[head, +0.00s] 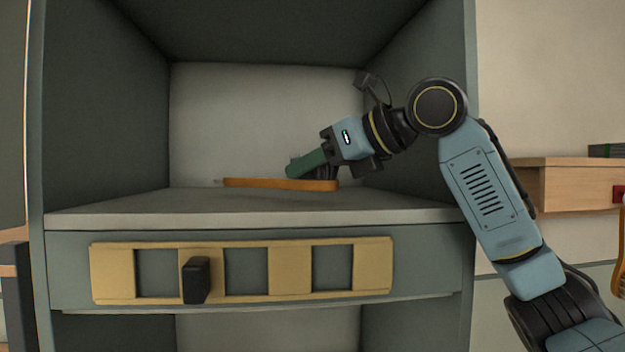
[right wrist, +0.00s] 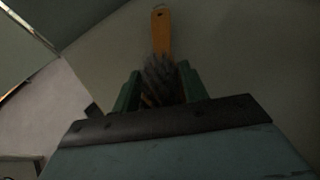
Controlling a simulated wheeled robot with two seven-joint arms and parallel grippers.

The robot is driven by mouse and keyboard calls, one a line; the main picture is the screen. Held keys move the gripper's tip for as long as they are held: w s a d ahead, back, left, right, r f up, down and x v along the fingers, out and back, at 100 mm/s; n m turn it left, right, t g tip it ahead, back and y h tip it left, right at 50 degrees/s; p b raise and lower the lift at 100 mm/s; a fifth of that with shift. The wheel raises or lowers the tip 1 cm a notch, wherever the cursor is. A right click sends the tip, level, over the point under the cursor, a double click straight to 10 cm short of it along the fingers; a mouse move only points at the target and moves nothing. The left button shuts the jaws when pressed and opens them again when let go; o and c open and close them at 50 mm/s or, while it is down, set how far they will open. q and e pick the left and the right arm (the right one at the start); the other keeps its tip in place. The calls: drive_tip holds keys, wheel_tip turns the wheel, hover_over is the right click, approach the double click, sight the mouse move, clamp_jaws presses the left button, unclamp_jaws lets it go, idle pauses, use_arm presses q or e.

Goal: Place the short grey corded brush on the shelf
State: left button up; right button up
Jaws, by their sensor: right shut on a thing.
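The brush (head: 260,184) has an orange-brown handle that points left in the head view, low over the shelf (head: 130,209). In the right wrist view its handle (right wrist: 161,32) points away from me, with a small loop at its far end, and grey bristles show between the fingers. My right gripper (head: 305,164), with green fingers, reaches into the shelf opening from the right. In the right wrist view the gripper (right wrist: 157,88) is shut on the bristle end of the brush. Whether the brush touches the shelf board is unclear. My left gripper is out of view.
Side walls (head: 105,110) and a back panel (head: 255,120) enclose the shelf space. Below its front edge is a tan-framed panel (head: 113,273) with a black knob (head: 196,280). A wooden ledge (head: 570,185) stands at right. The shelf board's left and front are clear.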

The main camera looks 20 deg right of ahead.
wheel_tip(320, 180, down, 2)
drive_tip(key=shift+d, duration=0.1)
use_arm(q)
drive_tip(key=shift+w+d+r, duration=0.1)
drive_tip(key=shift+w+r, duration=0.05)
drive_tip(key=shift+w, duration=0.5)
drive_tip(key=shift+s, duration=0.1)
use_arm(e)
drive_tip(key=o, duration=1.1)
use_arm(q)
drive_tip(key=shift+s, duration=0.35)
use_arm(e)
drive_tip(key=b+v, duration=0.2)
drive_tip(key=v, duration=0.8)
drive_tip(key=shift+s+d+r, duration=0.1)
drive_tip(key=shift+s, duration=0.05)
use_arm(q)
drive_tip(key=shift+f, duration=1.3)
use_arm(e)
drive_tip(key=shift+v, duration=0.8)
